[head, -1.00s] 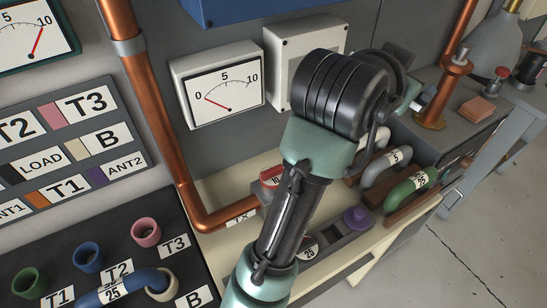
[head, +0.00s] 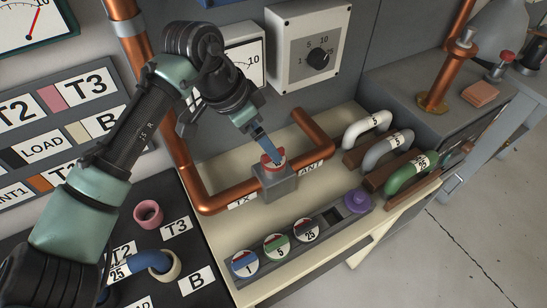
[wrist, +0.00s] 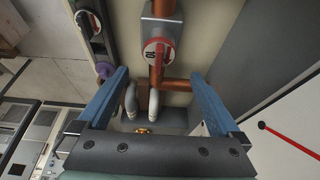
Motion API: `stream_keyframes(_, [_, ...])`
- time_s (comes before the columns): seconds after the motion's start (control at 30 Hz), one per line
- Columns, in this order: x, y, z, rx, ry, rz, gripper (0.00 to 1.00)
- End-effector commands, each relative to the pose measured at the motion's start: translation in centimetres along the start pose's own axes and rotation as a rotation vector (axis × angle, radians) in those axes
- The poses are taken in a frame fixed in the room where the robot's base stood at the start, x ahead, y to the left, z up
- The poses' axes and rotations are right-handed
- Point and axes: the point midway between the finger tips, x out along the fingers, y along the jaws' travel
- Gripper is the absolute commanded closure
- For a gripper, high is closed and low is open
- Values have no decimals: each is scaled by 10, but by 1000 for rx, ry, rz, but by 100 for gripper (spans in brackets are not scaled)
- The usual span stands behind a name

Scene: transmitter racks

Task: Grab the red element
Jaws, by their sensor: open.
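The red element (head: 272,160) has a white label marked 10 and sits in a grey block (head: 276,185) on the copper pipe between the TX and ANT labels. My gripper (head: 262,138) points down at it from the upper left, with blue fingers just above it. In the wrist view the red element (wrist: 157,52) lies between the lines of the two open fingers (wrist: 158,76), a little beyond their tips. Nothing is held. Whether a finger touches the element cannot be told.
A rack in front holds elements marked 1 (head: 245,263), 5 (head: 276,247) and 25 (head: 304,230), with a purple knob (head: 357,200). White, grey and green U-shaped links (head: 405,172) stand right. The copper pipe (head: 312,135) and dial box (head: 305,50) are close behind.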

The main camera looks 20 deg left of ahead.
Motion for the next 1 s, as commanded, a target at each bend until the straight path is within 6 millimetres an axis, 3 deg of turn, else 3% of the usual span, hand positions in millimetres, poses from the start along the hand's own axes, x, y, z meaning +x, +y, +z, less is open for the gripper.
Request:
stream_keyframes(0.27, [23,1,-1,1,0,-1,0])
stream_keyframes(0.53, [61,2,0,0,0,0,0])
stream_keyframes(0.83, [68,2,0,0,1,-1,0])
stream_keyframes(0.87, [68,2,0,0,1,-1,2])
stream_keyframes(1.0, [68,2,0,0,1,-1,27])
